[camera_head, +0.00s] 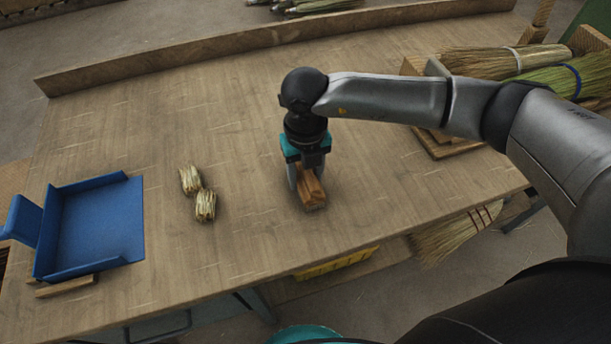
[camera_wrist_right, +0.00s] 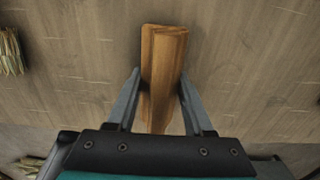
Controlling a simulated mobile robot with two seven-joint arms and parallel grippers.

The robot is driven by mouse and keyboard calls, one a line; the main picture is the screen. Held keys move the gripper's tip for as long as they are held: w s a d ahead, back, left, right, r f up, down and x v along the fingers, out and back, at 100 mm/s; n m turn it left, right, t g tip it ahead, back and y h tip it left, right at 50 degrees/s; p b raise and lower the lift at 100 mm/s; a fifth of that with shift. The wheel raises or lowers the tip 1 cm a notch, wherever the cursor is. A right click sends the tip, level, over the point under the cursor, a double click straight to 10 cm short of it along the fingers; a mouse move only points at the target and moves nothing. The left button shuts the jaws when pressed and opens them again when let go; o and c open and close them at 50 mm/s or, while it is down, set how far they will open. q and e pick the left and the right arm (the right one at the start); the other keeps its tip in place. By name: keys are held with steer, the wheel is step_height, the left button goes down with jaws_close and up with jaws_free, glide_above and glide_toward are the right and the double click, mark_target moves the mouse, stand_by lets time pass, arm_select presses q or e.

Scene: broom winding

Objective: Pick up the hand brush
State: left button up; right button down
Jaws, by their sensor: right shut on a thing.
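The hand brush (camera_head: 312,192) is a small brown wooden block on the table, right of the table's middle. It also shows in the right wrist view (camera_wrist_right: 163,62), its wooden top facing the camera; I cannot see bristles. My right gripper (camera_head: 307,183) points down at it, with one finger on each side, and is shut on it. In the right wrist view the fingers (camera_wrist_right: 158,88) grip its near part. I cannot tell whether the brush is lifted or resting on the table. My left gripper is not in view.
A blue dustpan (camera_head: 100,225) sits at the table's left end. A raised board (camera_head: 240,45) runs along the far edge. The table between is clear.

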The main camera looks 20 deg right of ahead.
steer(key=shift+r, duration=0.1)
step_height(320, 180, up, 20)
steer(key=p, duration=0.3)
stand_by(0.3)
